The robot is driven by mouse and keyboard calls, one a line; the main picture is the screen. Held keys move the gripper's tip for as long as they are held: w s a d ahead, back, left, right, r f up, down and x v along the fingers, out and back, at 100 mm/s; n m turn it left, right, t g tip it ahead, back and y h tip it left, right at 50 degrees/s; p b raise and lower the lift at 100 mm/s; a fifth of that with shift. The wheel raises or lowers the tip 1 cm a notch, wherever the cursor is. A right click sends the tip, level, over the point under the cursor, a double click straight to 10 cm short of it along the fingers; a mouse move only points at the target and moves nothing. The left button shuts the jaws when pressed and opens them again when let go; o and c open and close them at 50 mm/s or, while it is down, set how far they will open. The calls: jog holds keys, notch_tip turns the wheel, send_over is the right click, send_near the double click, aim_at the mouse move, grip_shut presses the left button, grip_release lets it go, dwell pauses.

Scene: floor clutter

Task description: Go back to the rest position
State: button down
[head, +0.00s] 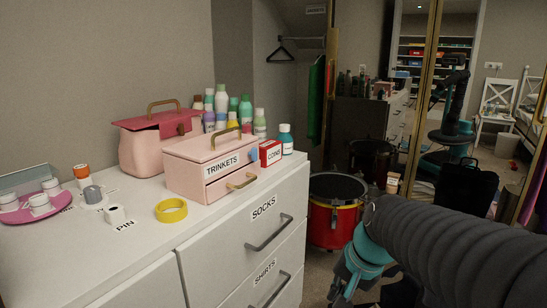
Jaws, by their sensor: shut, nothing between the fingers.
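My arm comes in from the lower right, with a ribbed dark sleeve and teal joints. My gripper (341,288) hangs at its end near the bottom edge, in front of the dresser's right side and over the floor. It is shut with nothing held. Its fingertips are small, dark and partly cut off by the frame edge. It is apart from the dresser and the drum.
A white dresser (210,236) fills the left, bearing a pink trinkets box (195,179), a pink bag (140,152), bottles, a coins box (270,153) and yellow tape (171,210). A red drum (324,220) stands beyond my gripper. A mirror at right reflects the room.

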jog(key=s+d+r+n+t+h, duration=0.1)
jog(key=s+n, duration=0.4)
jog(key=s, duration=0.7)
jog(key=shift+s+d+n+t+h, duration=0.3)
jog(key=shift+d+t+h, duration=0.35)
jog(key=shift+d, duration=0.4)
